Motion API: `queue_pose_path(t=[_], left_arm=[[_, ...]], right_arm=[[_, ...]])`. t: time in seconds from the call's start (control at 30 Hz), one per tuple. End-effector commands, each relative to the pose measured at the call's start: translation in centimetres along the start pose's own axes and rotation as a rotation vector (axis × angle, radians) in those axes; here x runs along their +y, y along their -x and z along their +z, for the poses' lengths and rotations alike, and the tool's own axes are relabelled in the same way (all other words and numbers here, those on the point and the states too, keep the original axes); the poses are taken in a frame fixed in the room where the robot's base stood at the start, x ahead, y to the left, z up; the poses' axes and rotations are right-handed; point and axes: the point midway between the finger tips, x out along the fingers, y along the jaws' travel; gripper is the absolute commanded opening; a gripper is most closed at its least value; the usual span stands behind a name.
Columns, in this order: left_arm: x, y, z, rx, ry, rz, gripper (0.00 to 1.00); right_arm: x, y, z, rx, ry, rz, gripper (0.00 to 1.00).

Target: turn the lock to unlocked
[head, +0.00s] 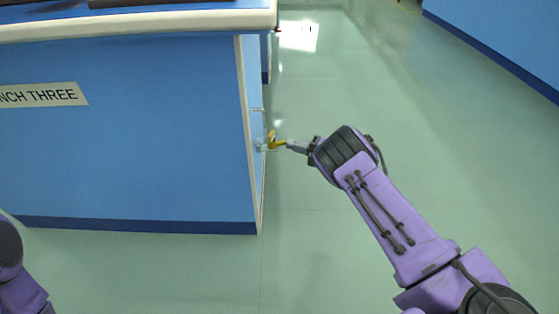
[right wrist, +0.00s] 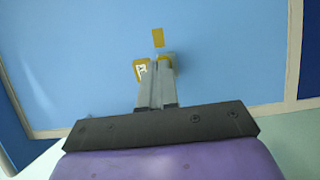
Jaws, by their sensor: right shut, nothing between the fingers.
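The lock (head: 270,141) shows as a small yellow and grey fitting on the right-hand side face of the blue bench. In the right wrist view, its yellow plate with a white symbol (right wrist: 141,70) shows just left of the fingertips, and a small yellow strip (right wrist: 158,38) sits above them. My right gripper (head: 287,144) is shut with nothing between its fingers. Its tips are at the lock and hide part of it in the right wrist view (right wrist: 156,66). I cannot tell whether they touch it or which way the lock is turned. My left gripper is out of view.
The blue bench (head: 140,150) fills the left of the head view, with a pale top edge and a sign reading "NCH THREE" (head: 40,95). Open green floor (head: 350,90) lies to its right, with a blue wall or bench (head: 510,35) at the far right.

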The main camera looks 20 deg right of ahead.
Motion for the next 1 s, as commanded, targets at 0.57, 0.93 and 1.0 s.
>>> queue_pose_path(t=[0.57, 0.93, 1.0], left_arm=[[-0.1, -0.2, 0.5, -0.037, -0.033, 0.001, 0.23], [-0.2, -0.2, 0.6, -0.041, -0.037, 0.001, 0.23], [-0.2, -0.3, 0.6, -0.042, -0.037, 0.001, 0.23]], right_arm=[[0.0, -0.9, 1.8, -0.002, 0.002, 0.000, 0.00], [0.0, -1.3, 2.3, -0.003, 0.001, 0.000, 0.00], [0.0, -1.4, 2.3, -0.003, 0.001, 0.000, 0.00]])
